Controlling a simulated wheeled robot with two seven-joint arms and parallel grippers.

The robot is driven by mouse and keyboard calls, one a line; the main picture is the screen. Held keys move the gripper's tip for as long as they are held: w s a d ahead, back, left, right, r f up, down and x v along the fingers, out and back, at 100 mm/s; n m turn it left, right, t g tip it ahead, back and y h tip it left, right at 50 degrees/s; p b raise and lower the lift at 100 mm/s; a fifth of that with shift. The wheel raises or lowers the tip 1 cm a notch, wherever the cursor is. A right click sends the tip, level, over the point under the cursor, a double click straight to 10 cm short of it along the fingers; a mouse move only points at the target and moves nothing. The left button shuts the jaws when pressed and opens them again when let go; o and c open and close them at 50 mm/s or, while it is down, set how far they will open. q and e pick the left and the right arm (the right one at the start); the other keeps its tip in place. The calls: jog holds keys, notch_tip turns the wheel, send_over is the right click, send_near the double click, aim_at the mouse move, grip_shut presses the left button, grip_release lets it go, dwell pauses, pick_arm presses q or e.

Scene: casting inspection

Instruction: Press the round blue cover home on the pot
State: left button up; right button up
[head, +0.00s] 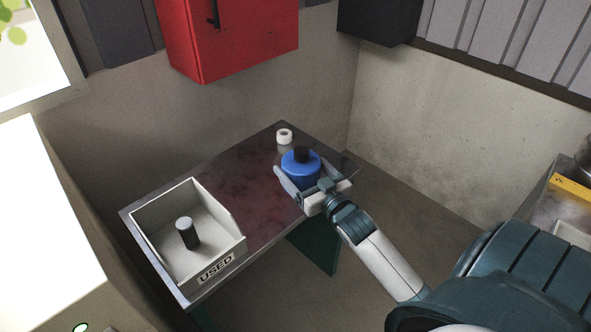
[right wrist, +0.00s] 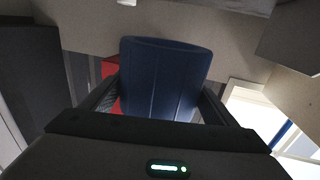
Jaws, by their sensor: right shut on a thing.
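The right wrist view shows the blue body (right wrist: 164,75) with a round rim and ribbed side, between both fingers. I cannot make out a separate pot, nor whether the blue body rests on the table or hangs just above it. My left gripper is out of view.
A grey tray (head: 222,268) marked USED, with a dark cylinder (head: 187,232) inside, stands at the table's left end. The tabletop (head: 240,180) between is clear. A red cabinet (head: 230,45) hangs on the wall.

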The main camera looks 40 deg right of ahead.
jog(key=shift+a, duration=0.1)
dwell(0.3)
jog(key=s+a+r, duration=0.2)
jog(key=s+a, duration=0.4)
jog(key=a, duration=0.4)
jog(key=s+a+r+n+y, duration=0.1)
jog(key=s+a+r, duration=0.2)
jog(key=s+a, duration=0.3)
jog(key=a+b, duration=0.1)
jog(key=a, duration=0.4)
jog(key=shift+s+y, duration=0.3)
jog(key=shift+s, duration=0.1)
